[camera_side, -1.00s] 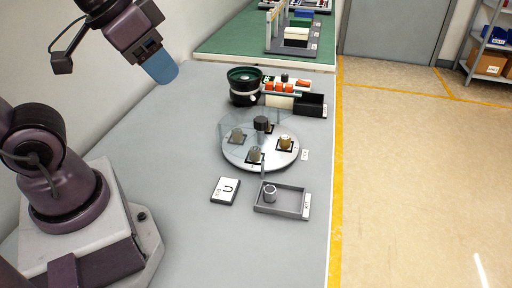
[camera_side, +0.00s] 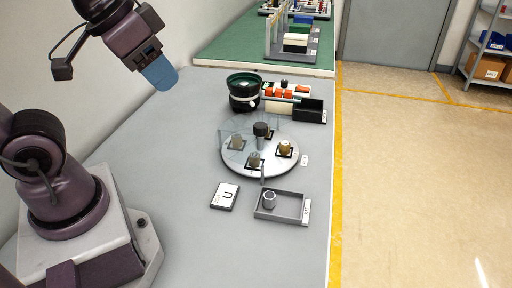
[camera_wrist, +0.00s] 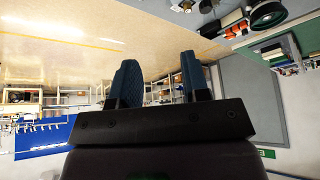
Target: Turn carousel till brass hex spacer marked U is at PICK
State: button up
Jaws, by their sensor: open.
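The round grey carousel (camera_side: 236,165) stands on the bench in the side view. A grey part (camera_side: 254,160) sits at the front, another grey part (camera_side: 237,142) at the left, and a darker part behind the knob is partly hidden. Marks on the parts are too small to read. A white card (camera_side: 225,196) bearing a U lies in front. My gripper (camera_side: 163,78) is high at the upper left, apart from the carousel; its blue fingers (camera_wrist: 160,80) are apart and empty.
A grey tray (camera_side: 282,216) holding a metal ring-like part (camera_side: 269,199) lies in front. A small white label (camera_side: 305,160) is right of the carousel. A black and green bowl feeder (camera_side: 243,94), orange parts and a black bin (camera_side: 311,110) stand behind.

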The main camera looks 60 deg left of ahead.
jog(key=shift+o, duration=0.4)
jog(key=o, duration=0.4)
jog(key=shift+a+f, duration=0.1)
jog(key=shift+f, duration=0.05)
jog(key=shift+w+a+f+g, duration=0.35)
jog(key=shift+w+f+g, duration=0.35)
jog(key=shift+f, duration=0.15)
jog(key=n+g, duration=0.4)
jog(key=n, duration=0.8)
send_near(261, 126)
notch_tip(261, 126, down, 10)
jog(key=shift+w+a, duration=0.1)
jog(key=c, duration=1.3)
